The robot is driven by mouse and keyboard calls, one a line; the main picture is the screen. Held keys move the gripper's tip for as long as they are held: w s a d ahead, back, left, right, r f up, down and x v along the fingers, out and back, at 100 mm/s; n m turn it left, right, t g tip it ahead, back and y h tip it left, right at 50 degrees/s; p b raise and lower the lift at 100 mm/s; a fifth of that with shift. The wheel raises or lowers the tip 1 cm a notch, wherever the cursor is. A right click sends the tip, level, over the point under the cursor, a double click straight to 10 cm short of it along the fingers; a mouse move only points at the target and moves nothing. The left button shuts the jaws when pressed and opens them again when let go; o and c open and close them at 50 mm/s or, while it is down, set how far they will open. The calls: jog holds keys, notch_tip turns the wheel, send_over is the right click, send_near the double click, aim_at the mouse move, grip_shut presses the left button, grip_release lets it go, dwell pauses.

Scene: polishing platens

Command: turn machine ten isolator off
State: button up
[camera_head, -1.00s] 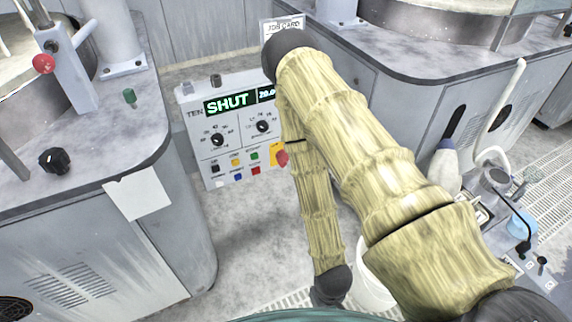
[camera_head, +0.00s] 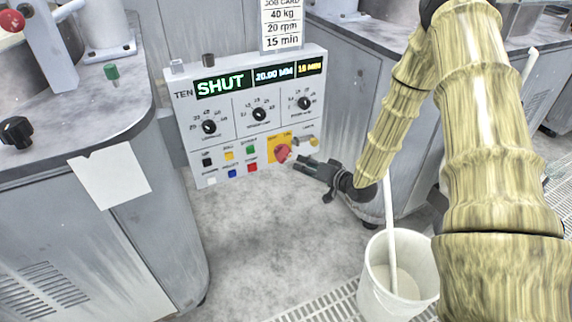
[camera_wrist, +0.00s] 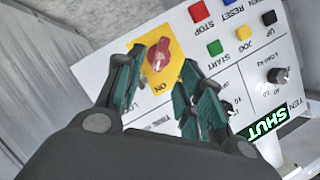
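The machine ten panel (camera_head: 240,110) is white, labelled TEN, with a display reading SHUT. Its isolator (camera_head: 283,153) is a red rotary knob on a yellow plate at the panel's lower right. In the wrist view the red isolator knob (camera_wrist: 158,53) lies ahead, between the two finger lines, with the word ON on its plate. My gripper (camera_head: 299,160) is just right of the isolator in the head view. In the wrist view my gripper (camera_wrist: 158,82) has its green-padded fingers spread apart with nothing between them. The knob appears beyond the fingertips; contact is not visible.
Several coloured push buttons (camera_head: 229,163) sit left of the isolator, below three dials (camera_head: 259,114). A job card (camera_head: 281,25) stands above the panel. A white bucket (camera_head: 398,282) stands on the floor at lower right. Grey machine cabinets flank the panel.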

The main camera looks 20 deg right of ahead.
aim_at(288, 157)
jog(key=x, duration=0.7)
jog(key=b+x, duration=0.1)
jog(key=x, duration=0.3)
jog(key=shift+w+d+r, duration=0.1)
jog(key=shift+d+r, duration=0.1)
jog(key=shift+r, duration=0.2)
grip_shut()
